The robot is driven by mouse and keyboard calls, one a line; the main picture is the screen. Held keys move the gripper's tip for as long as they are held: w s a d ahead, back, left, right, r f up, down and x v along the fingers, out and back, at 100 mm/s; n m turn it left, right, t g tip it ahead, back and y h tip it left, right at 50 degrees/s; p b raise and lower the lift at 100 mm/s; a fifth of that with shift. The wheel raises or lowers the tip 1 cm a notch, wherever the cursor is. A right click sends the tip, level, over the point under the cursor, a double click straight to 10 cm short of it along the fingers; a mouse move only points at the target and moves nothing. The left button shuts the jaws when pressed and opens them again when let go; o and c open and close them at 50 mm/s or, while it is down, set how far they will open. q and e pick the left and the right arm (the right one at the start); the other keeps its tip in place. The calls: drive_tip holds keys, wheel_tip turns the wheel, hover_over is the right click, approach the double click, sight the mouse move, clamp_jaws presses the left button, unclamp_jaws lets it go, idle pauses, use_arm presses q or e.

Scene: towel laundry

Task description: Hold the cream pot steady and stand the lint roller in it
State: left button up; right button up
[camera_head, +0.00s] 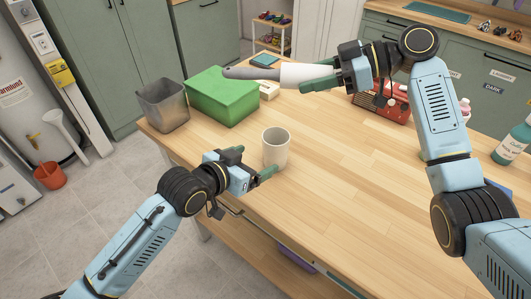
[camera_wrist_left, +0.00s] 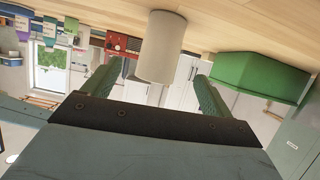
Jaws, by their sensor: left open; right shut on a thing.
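The cream pot (camera_head: 276,148) stands upright on the wooden table near its left edge. My left gripper (camera_head: 266,172) is open just beside the pot, on its near side. In the left wrist view, which is upside down, the pot (camera_wrist_left: 162,45) shows ahead of and between the two green fingers (camera_wrist_left: 154,88); I cannot tell whether they touch it. My right gripper (camera_head: 318,77) is shut on the lint roller (camera_head: 292,74) by its white roll. The roller lies nearly level in the air, its grey handle pointing left, above the far part of the table.
A green box (camera_head: 222,96) and a grey bin (camera_head: 162,106) stand at the table's far left corner. A red device (camera_head: 384,104) is behind my right gripper. A teal bottle (camera_head: 512,146) stands at the right. The middle of the table (camera_head: 350,175) is clear.

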sight(277, 150)
use_arm(q)
drive_tip(key=x, duration=1)
drive_tip(key=shift+w+d+f, duration=0.1)
drive_tip(key=shift+w, duration=0.1)
drive_tip(key=c, duration=1.1)
drive_tip(key=shift+c, duration=0.2)
use_arm(e)
wheel_tip(277, 150, down, 13)
idle(0.6)
drive_tip(key=o, duration=1.1)
